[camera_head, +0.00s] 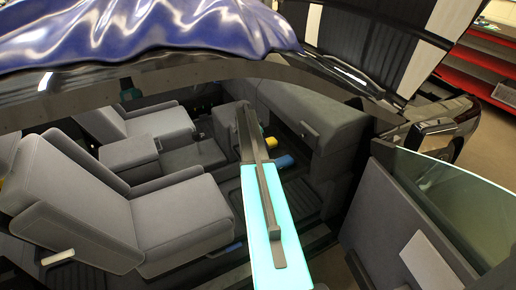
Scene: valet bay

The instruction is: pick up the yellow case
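A small yellow object (271,143), perhaps the yellow case, shows in the footwell of the open car, just right of my arm. Part of it looks covered by the arm. My arm (272,225), with a cyan panel and a grey bar, reaches from the bottom edge into the car. Its dark far end (246,125) is near the first yellow object, but fingers cannot be made out. I cannot tell whether it touches anything.
A blue object (284,162) lies just below the yellow one. Grey seats (175,215) stand left, the dashboard (310,112) beyond. The roof frame (190,72) with blue draped cloth (140,30) crosses above. The open door (410,215) stands right.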

